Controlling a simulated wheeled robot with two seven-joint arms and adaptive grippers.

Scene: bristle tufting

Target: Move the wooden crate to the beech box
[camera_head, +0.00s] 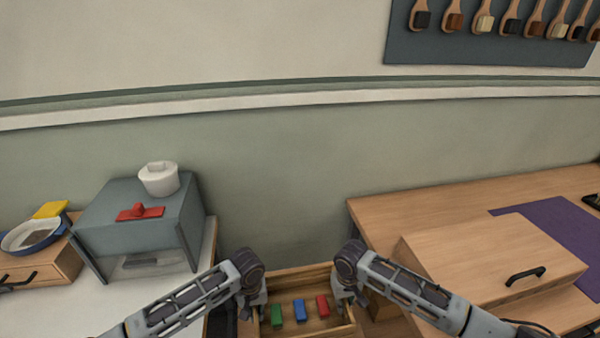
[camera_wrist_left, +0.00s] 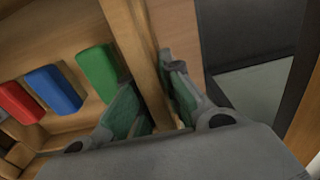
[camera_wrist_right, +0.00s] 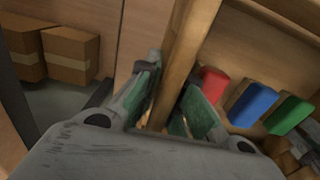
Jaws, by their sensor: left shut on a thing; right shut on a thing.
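The wooden crate (camera_head: 300,273) is an open-topped box held between my two arms, in the gap between two work surfaces in the head view. A green block (camera_head: 276,313), a blue block (camera_head: 299,310) and a red block (camera_head: 322,306) lie inside it. My left gripper (camera_head: 259,307) is shut on the crate's left wall, which shows between its green pads in the left wrist view (camera_wrist_left: 148,70). My right gripper (camera_head: 344,303) is shut on the right wall, seen in the right wrist view (camera_wrist_right: 185,60). A light wooden box with a black handle (camera_head: 490,258), possibly the beech box, lies on the right table.
A white-topped counter (camera_head: 150,300) at left holds a grey box-shaped stand (camera_head: 140,215) with a white pot (camera_head: 159,178). The right wooden table (camera_head: 450,200) carries a purple mat (camera_head: 560,235).

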